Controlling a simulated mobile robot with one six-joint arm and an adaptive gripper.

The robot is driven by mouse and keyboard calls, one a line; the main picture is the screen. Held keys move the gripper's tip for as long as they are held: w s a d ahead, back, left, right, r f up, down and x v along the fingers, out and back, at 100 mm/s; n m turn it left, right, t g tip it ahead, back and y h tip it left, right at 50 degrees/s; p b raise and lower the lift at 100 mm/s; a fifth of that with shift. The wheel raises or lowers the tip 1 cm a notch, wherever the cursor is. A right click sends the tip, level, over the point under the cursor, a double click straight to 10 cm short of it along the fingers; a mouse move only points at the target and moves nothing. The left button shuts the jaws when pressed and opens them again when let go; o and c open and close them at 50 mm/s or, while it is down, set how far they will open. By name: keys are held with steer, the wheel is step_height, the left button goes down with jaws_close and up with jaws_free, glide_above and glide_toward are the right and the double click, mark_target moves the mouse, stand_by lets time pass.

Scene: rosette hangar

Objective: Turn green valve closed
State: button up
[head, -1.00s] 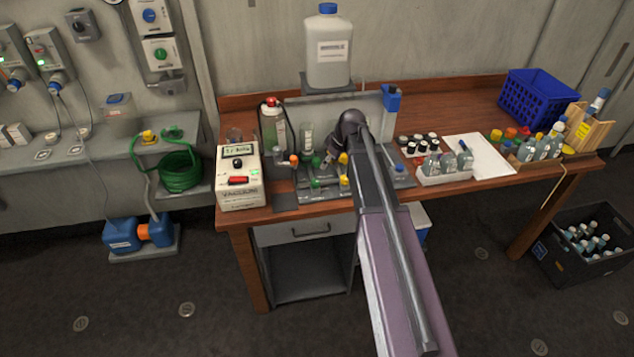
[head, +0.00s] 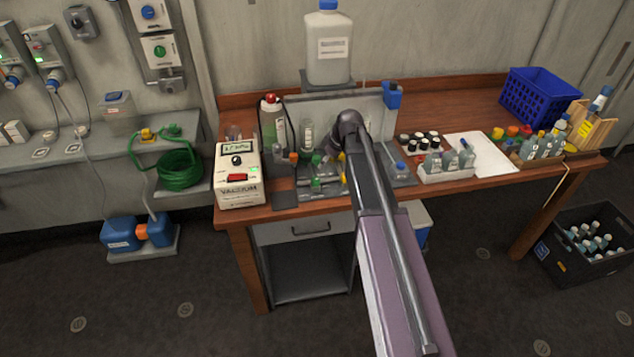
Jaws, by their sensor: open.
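The valve panel (head: 287,199) lies on the wooden bench, with small coloured valves on it. One green valve (head: 316,160) sits in the upper row and another green handle (head: 316,183) sits lower, near the front. I cannot tell which of them the task means, or how far either is turned. My gripper (head: 334,146) is open, at the end of my arm, over the right part of the panel and just right of the green valves. My wrist hides most of it and the fingertips are hard to make out. I see nothing held.
A white vacuum box (head: 238,192) stands left of the panel. A rack of small bottles (head: 445,176) and a white sheet (head: 482,155) lie to the right. A green hose coil (head: 180,170) is on the left shelf.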

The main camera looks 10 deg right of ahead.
mark_target(316, 179)
steer(key=shift+b+x, duration=5)
steer(key=shift+x, duration=0.7)
jaws_close()
